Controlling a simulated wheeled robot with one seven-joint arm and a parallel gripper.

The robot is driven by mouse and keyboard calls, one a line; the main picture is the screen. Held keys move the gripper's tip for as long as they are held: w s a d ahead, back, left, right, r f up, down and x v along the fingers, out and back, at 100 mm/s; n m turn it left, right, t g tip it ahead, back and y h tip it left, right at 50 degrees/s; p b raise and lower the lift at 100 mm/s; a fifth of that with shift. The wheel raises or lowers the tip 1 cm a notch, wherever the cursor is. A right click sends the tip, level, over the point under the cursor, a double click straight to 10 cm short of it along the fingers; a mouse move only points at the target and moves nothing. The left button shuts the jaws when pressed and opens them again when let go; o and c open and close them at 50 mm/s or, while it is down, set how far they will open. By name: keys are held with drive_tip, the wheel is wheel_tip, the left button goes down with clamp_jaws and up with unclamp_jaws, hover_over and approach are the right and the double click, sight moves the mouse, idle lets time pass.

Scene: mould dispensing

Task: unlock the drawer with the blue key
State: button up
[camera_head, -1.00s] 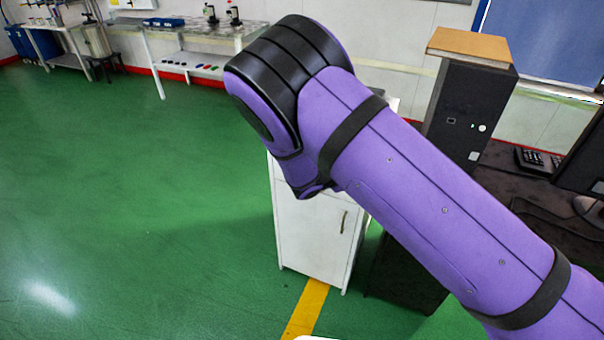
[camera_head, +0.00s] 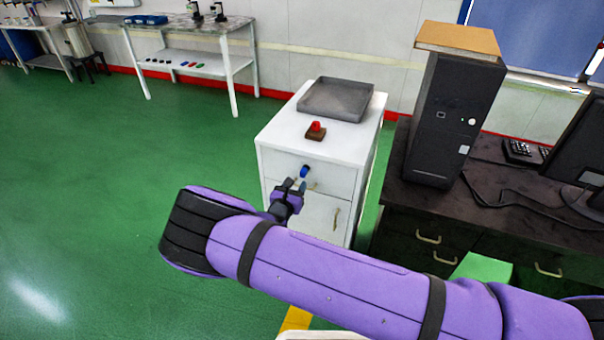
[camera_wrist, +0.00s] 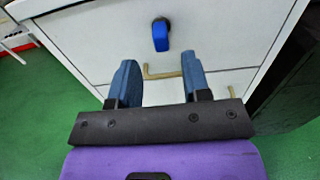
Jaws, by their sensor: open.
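The blue key (camera_head: 304,171) sits at the upper front of the white cabinet's drawer (camera_head: 332,178). In the wrist view the blue key (camera_wrist: 161,36) shows against the drawer front (camera_wrist: 110,35), beyond my fingertips and roughly between them in the picture. My gripper (camera_head: 294,184) is in front of the drawer, close to the key. In the wrist view my gripper (camera_wrist: 158,78) has its two blue fingers spread apart with nothing between them. A brass-coloured handle (camera_wrist: 163,73) shows behind the fingers, partly hidden by one of them.
A grey tray (camera_head: 336,99) and a red button on a brown block (camera_head: 316,131) are on the cabinet top. A dark desk (camera_head: 400,180) with a black computer tower (camera_head: 456,120) stands close on the right. Green floor (camera_head: 110,180) is open on the left.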

sight(302, 175)
drive_tip(key=x, duration=0.6)
drive_tip(key=shift+w+d, duration=0.1)
drive_tip(key=shift+w, duration=0.25)
drive_tip(key=shift+c, duration=0.4)
clamp_jaws()
